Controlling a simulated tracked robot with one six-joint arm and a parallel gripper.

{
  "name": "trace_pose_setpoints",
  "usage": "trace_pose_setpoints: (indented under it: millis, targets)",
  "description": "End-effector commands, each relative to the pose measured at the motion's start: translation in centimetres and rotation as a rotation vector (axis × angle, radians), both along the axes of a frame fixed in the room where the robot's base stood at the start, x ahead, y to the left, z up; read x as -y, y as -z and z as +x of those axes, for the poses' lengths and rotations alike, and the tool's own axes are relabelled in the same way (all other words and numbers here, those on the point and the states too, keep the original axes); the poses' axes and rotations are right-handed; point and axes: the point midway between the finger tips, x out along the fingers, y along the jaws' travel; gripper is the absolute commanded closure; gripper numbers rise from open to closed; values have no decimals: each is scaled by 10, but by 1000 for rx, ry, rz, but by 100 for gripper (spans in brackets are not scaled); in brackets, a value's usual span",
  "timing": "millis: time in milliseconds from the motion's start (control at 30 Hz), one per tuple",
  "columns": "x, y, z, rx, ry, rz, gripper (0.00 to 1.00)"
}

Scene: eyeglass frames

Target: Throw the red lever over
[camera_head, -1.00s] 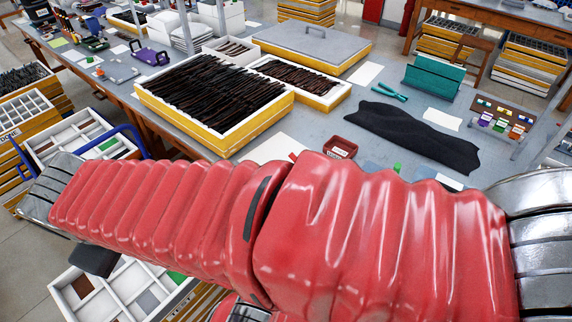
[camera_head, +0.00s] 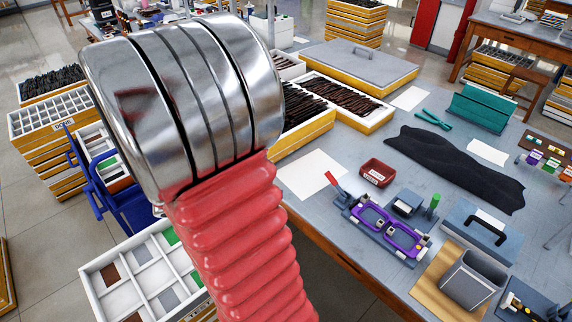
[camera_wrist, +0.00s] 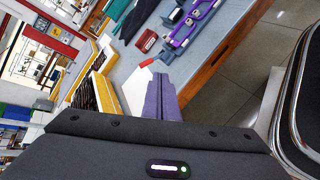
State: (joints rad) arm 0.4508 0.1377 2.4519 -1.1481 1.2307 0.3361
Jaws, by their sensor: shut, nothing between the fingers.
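The red lever (camera_head: 333,180) sticks up at a tilt from the left end of a dark fixture (camera_head: 352,212). A purple eyeglass frame (camera_head: 404,238) lies in that fixture. In the wrist view the lever's red end (camera_wrist: 146,63) shows just beyond my fingertips, with the fixture (camera_wrist: 172,48) to its upper right. My gripper (camera_wrist: 161,78) is shut and empty, pointing towards the bench. I cannot tell its exact distance from the lever, but no contact shows. In the head view my gripper is out of sight; my red-sleeved arm and metal joint fill the left middle.
A small red bin (camera_head: 377,172) stands behind the lever. A white sheet (camera_head: 310,173) lies to its left. A green-topped post (camera_head: 434,203), a grey cup (camera_head: 472,281) and a blue handled block (camera_head: 487,232) stand to the right. Yellow trays (camera_head: 345,103) of dark frames are behind.

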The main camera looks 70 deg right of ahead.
Motion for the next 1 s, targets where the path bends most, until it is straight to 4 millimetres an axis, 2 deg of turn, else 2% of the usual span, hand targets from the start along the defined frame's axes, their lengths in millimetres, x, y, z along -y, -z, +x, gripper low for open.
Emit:
trace_pose_setpoints:
  millis: [100, 367, 600, 800, 1000]
  targets:
    - [24, 9, -9, -98, -20, -41, 100]
    - [70, 32, -21, -282, -101, -117, 100]
    - [106, 66, -28, -415, -208, -154, 100]
    - [127, 104, -32, -490, -312, -160, 100]
    - [137, 132, -35, -520, -392, -158, 100]
